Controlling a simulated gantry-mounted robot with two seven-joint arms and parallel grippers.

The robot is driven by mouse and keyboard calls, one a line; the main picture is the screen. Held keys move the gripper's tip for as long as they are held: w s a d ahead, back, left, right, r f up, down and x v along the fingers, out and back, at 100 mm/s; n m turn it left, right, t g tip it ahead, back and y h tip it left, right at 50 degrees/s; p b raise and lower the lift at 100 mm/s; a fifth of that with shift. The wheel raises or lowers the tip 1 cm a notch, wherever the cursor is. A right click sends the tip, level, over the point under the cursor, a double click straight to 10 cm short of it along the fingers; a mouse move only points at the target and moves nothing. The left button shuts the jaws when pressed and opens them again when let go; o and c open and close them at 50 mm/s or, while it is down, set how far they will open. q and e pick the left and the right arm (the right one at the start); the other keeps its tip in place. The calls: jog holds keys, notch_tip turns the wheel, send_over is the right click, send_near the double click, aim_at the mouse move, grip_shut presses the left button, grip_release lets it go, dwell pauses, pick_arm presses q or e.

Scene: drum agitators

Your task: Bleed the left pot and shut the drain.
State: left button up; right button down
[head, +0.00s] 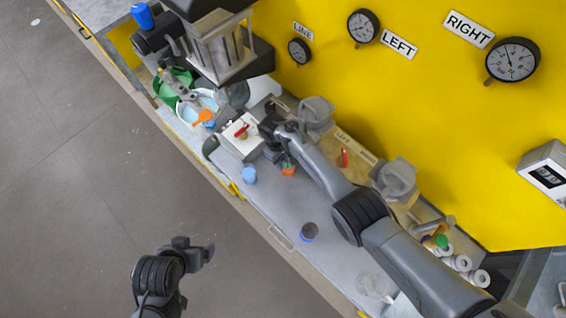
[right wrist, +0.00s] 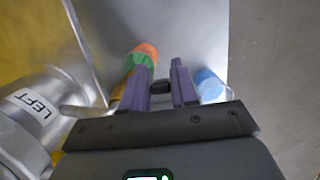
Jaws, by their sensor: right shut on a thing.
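The left pot (head: 315,112) is a grey metal vessel against the yellow panel. In the right wrist view the pot (right wrist: 30,115) carries a LEFT label, and a metal spout or lever sticks out towards my fingers. My right gripper (head: 282,155) is beside this pot, above the grey bench. In the right wrist view my right gripper (right wrist: 160,82) has its purple fingers on either side of a small dark part (right wrist: 160,87), and is shut on it. Whether that part is the drain handle is unclear. My left gripper (head: 205,252) hangs over the floor; its fingers are unclear.
An orange and green object (head: 288,169) and a blue-capped container (head: 249,175) stand close to my right gripper. A white box with a red lever (head: 242,131) is left of it. A second pot (head: 394,180) stands farther right. Gauges (head: 512,60) hang on the panel.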

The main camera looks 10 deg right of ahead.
dwell(0.3)
jog(key=c, duration=1.2)
grip_release()
jog(key=shift+c, duration=0.2)
notch_tip(320, 180, up, 10)
jog(key=w+a+p, duration=0.1)
jog(key=w, duration=0.1)
jog(key=shift+a+r, duration=0.25)
jog(key=shift+o, duration=0.3)
